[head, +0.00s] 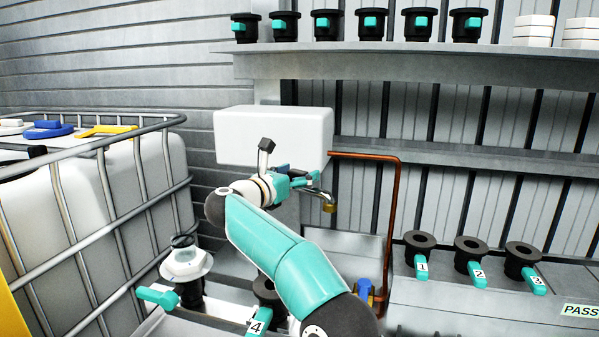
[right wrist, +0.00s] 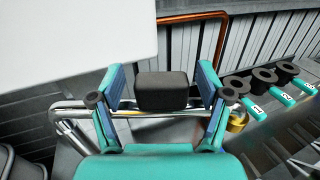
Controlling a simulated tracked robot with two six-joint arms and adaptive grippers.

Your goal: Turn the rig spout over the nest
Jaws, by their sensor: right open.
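The chrome spout (head: 315,190) with a brass tip (head: 329,207) shows below the white tank. My right gripper (head: 298,180) is at the spout, its fingers open. In the right wrist view a dark block (right wrist: 162,92) lies between the two open fingers, with gaps on both sides. The chrome pipe (right wrist: 75,112) runs across behind the fingers, and its brass tip (right wrist: 237,121) shows at the right. A black fitting tagged 4 (head: 265,292) is partly hidden by my right arm; I cannot tell whether it sits in the nest. My left gripper is not in view.
The white tank (head: 275,136) hangs above, with a copper pipe (head: 396,210) on its right. A blue-handled valve (head: 365,288) is below. Numbered fittings (head: 470,252) stand on the right bench. A caged container (head: 85,200) takes up the left side.

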